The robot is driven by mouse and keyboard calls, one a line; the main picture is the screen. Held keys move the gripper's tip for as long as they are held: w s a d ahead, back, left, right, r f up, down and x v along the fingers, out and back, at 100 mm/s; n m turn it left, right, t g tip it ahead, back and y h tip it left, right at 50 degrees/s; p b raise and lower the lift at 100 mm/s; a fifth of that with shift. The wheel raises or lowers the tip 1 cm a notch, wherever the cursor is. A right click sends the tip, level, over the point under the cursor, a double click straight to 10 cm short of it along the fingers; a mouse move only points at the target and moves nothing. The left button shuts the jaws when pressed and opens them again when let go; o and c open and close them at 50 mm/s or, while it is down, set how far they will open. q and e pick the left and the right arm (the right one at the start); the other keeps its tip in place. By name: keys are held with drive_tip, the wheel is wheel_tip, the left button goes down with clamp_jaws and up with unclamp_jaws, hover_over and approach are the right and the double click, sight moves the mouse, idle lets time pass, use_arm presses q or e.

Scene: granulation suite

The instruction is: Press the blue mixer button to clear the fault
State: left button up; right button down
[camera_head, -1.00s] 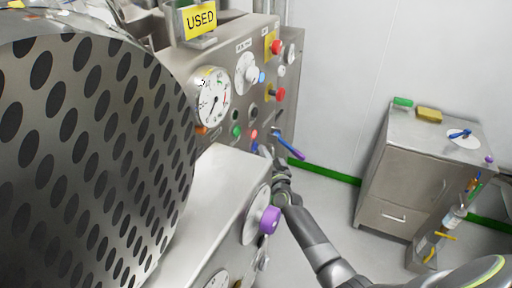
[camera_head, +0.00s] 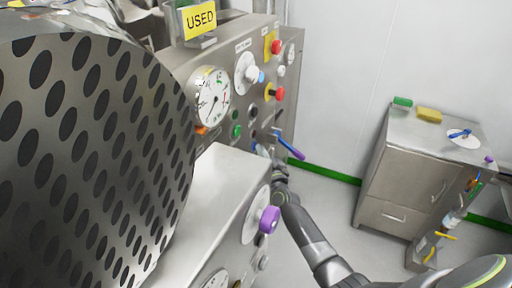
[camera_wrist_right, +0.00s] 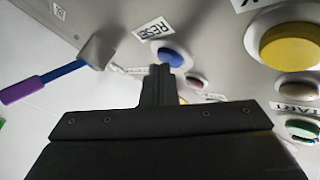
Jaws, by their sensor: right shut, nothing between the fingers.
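A blue button (camera_wrist_right: 171,57) in a pale ring, beside a label reading RESET (camera_wrist_right: 154,29), is at the upper middle of the right wrist view. My right gripper (camera_wrist_right: 160,72) is shut and empty, its fingertips at the button's lower edge in that view. I cannot tell whether they touch it. My left gripper is not in view.
A lever with a blue and purple handle (camera_head: 289,146) juts out close to my right gripper. A large yellow button (camera_wrist_right: 291,46) and a green start button (camera_wrist_right: 304,130) are nearby. A perforated drum (camera_head: 90,150) fills the left. A steel cabinet (camera_head: 412,172) stands right.

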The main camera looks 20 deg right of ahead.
idle(0.4)
drive_tip(key=shift+s+d, duration=0.5)
drive_tip(key=shift+s, duration=0.1)
drive_tip(key=s+d, duration=0.1)
drive_tip(key=s, duration=0.1)
drive_tip(key=s+d, duration=0.1)
drive_tip(key=d, duration=0.1)
drive_tip(key=shift+s+d+p, duration=0.15)
drive_tip(key=shift+s+p, duration=0.2)
idle(0.7)
